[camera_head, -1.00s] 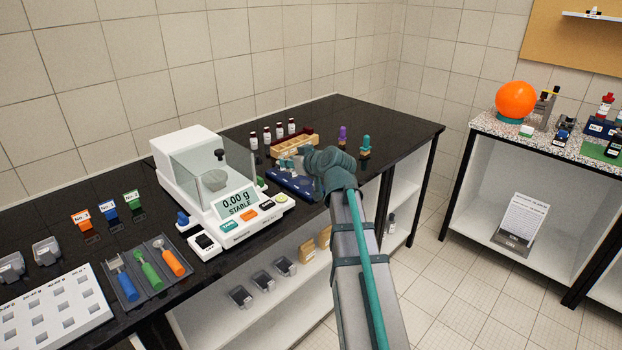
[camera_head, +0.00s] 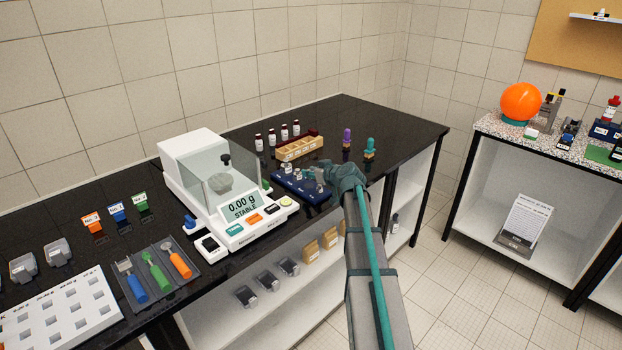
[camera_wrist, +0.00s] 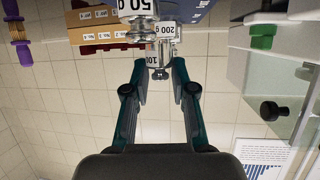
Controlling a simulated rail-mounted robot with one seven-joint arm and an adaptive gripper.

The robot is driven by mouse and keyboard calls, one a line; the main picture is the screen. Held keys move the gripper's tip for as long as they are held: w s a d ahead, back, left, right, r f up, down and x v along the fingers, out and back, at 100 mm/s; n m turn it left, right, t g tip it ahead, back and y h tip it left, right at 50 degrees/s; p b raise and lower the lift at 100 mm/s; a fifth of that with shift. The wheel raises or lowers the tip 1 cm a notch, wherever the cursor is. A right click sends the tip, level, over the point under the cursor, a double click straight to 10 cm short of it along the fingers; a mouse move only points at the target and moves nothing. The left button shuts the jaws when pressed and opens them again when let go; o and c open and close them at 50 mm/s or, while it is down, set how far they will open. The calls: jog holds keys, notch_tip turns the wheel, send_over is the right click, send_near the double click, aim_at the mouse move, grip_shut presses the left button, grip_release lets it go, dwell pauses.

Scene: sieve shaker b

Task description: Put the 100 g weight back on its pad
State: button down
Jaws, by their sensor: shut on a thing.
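The blue weight block (camera_head: 296,186) lies on the black bench, right of the balance, with small silver weights on it. My gripper (camera_wrist: 158,66) is at the block's right end; in the head view, my wrist hides part of that end. In the wrist view, a silver weight (camera_wrist: 158,71) sits between my fingertips, and they are shut on it. Its label is mostly hidden.
The balance (camera_head: 206,212) reads 0.00 g, with a bowl under its glass. A wooden vial rack (camera_head: 299,147) and several vials stand behind the block. A purple-topped item (camera_head: 346,139) and a teal-topped item (camera_head: 369,149) stand to the right. The bench's far right is clear.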

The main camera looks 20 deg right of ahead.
aim_at(311, 187)
notch_tip(311, 187, down, 3)
jog(key=shift+r+p, duration=0.2)
jog(key=shift+p, duration=0.35)
jog(key=shift+f, duration=0.2)
jog(key=shift+f+b, duration=0.2)
jog(key=shift+b, duration=0.1)
jog(key=c, duration=1)
grip_release()
jog(key=shift+r, duration=0.1)
jog(key=shift+o, duration=0.2)
